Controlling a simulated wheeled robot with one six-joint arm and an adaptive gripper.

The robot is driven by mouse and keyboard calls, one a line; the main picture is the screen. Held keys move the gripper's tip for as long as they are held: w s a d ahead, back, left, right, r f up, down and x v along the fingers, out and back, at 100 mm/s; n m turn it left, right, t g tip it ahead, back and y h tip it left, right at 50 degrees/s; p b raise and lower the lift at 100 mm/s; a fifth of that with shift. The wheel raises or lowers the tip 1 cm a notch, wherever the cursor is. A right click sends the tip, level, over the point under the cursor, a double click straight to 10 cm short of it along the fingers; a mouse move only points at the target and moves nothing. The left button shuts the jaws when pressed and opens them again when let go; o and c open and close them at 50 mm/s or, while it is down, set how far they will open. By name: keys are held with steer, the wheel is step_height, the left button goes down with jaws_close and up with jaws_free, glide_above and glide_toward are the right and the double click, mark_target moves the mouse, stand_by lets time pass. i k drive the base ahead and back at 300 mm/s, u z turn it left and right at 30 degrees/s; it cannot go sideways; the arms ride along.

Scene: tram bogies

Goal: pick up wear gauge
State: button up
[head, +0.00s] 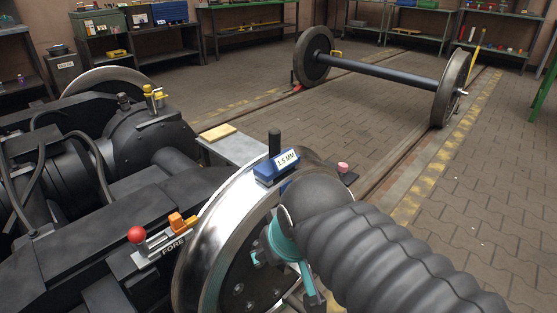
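What looks like the wear gauge is a blue block (276,167) with an upright black handle and a white label reading "1.5 MM". It sits on top of the shiny wheel rim (222,210) in the middle of the view. My gripper (284,265), with teal and dark parts, is in front of the wheel, below the gauge and apart from its handle. My black ribbed arm sleeve hides much of the gripper, and its fingertips cannot be made out clearly.
A panel with a red knob (137,235) and an orange lever (180,222) lies left of the wheel. A yellow pad (217,132) and a pink-topped item (343,167) are near the gauge. A loose wheelset (385,76) stands behind; paved floor is clear at right.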

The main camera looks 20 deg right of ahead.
mark_target(278, 162)
steer(key=z, duration=0.5)
steer(key=k, duration=1.2)
steer(key=u, duration=0.2)
steer(key=i, duration=0.7)
steer(key=u, duration=0.35)
